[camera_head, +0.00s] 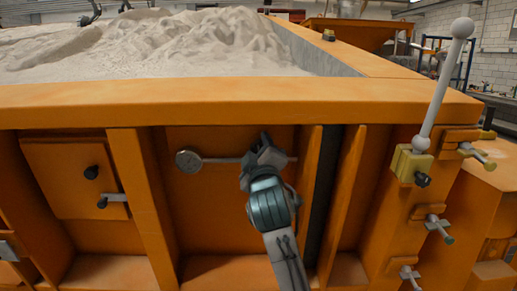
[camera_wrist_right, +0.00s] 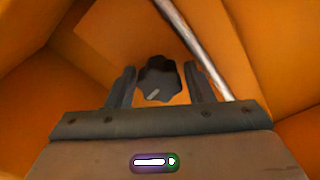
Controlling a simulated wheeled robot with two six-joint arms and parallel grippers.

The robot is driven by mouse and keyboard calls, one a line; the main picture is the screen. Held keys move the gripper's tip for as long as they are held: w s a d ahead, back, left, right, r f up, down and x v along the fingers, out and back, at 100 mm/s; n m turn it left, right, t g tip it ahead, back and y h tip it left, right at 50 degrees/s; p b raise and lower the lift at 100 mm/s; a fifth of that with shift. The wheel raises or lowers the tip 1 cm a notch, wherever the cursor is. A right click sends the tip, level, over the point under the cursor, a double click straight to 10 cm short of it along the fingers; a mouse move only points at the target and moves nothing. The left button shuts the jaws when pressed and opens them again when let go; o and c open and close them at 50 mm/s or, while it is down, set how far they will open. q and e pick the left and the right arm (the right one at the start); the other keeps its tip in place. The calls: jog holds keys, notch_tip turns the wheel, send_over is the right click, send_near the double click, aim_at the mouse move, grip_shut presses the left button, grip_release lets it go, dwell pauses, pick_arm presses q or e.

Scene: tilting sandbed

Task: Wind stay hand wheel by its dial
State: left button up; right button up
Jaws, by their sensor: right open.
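A dark lobed hand wheel (camera_wrist_right: 158,78) with a pale mark on its face shows in the right wrist view, in front of an orange panel. My right gripper (camera_wrist_right: 162,74) is open, with one finger on each side of the wheel; I cannot tell whether they touch it. In the head view my right gripper (camera_head: 264,146) is at the recessed front panel and hides the wheel. A pale rod (camera_head: 220,160) with a round disc (camera_head: 188,160), possibly the dial, runs behind the gripper. Its markings are too small to read. My left gripper is not in view.
The orange sandbed's front rim (camera_head: 220,105) overhangs the panel. Upright ribs (camera_head: 140,190) flank the recess. A white-knobbed lever (camera_head: 440,95) and several short handles stand at the right. A small door (camera_head: 65,175) with black knobs is at the left.

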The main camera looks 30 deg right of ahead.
jog(key=shift+c, duration=0.5)
jog(key=c, duration=0.6)
jog(key=shift+m, duration=0.8)
jog(key=o, duration=0.7)
jog(key=shift+c, duration=0.2)
jog(key=shift+o, duration=0.2)
jog(key=shift+s+a, duration=0.1)
